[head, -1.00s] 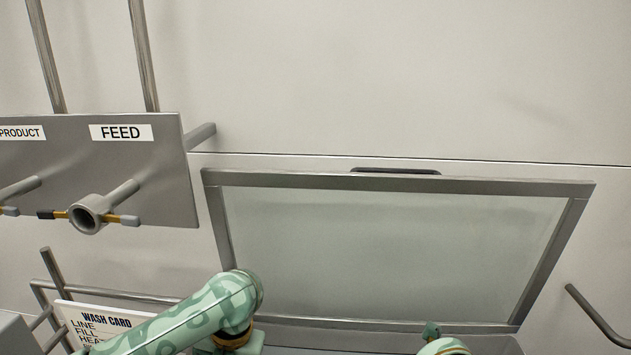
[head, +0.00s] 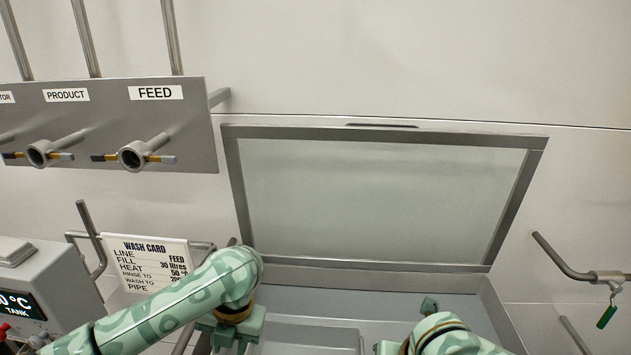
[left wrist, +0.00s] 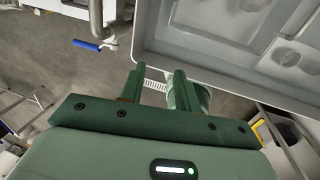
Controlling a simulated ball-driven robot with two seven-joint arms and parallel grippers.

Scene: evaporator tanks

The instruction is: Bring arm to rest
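My left arm (head: 195,300) comes in from the left in the head view and bends down in front of the open tank (head: 400,300). My left gripper hangs at its end, its fingers out of sight there. In the left wrist view the two green fingers of my left gripper (left wrist: 157,88) stand apart with nothing between them, close to the grey tank's edge. My right arm (head: 445,335) shows at the bottom right of the head view. Only a small green part of it stands up over the tank; its fingers cannot be made out.
The tank's framed lid (head: 380,195) stands open. A panel with pipe ports marked FEED (head: 155,92) and PRODUCT is at upper left, above a wash card (head: 150,262) and a display box (head: 40,290). A pipe with a green-handled valve (head: 608,290) is at right.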

